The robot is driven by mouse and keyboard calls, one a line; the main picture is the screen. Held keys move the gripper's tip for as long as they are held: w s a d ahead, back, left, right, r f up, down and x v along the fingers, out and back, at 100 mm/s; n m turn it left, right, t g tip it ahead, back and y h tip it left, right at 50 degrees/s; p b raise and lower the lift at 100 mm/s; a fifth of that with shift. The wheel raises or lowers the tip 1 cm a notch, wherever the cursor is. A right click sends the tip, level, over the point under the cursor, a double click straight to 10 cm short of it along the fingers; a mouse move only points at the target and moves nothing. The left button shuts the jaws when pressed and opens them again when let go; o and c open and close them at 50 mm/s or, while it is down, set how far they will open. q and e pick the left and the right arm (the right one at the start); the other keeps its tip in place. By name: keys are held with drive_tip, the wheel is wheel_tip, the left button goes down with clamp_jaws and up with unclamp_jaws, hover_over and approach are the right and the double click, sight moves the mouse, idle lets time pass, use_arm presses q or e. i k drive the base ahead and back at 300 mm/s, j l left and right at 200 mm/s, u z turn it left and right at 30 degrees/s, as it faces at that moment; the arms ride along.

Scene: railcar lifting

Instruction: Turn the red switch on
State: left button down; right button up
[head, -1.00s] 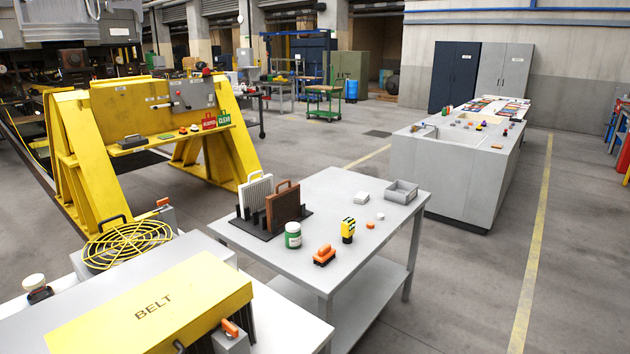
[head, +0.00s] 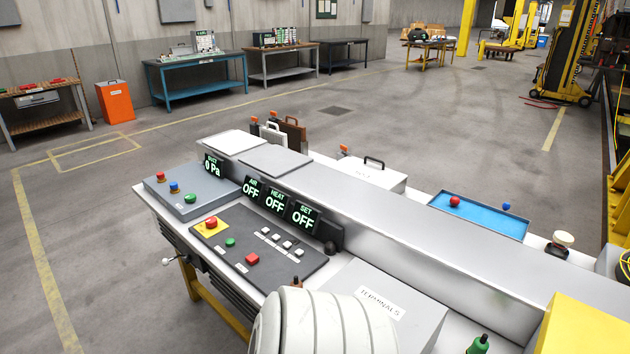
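A control panel (head: 275,268) lies on the bench in the head view. On it are a red square switch or button (head: 252,259), a green round button (head: 230,242), several white switches (head: 276,237) and a red mushroom button (head: 211,222) on a yellow plate. Displays behind it read AIR OFF (head: 252,189), HEAT OFF (head: 276,201) and SET OFF (head: 304,215). A grey box (head: 192,196) to the left carries red, blue and green knobs under a display reading 0 Pa (head: 211,167). Neither gripper is in view.
A box marked TERMINALS (head: 382,304) stands right of the panel. A blue tray (head: 480,215) with a red ball and a yellow box (head: 585,325) are farther right. A large white ribbed part at the bottom hides the bench edge. Floor left of the bench is clear.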

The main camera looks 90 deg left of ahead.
sight(211, 222)
drive_tip(key=u, duration=3.2)
drive_tip(key=i+j+z, duration=0.5)
drive_tip(key=j, duration=0.15)
drive_tip(key=i+j+z, duration=0.25)
drive_tip(key=k+j, duration=0.05)
drive_tip(key=j, duration=0.05)
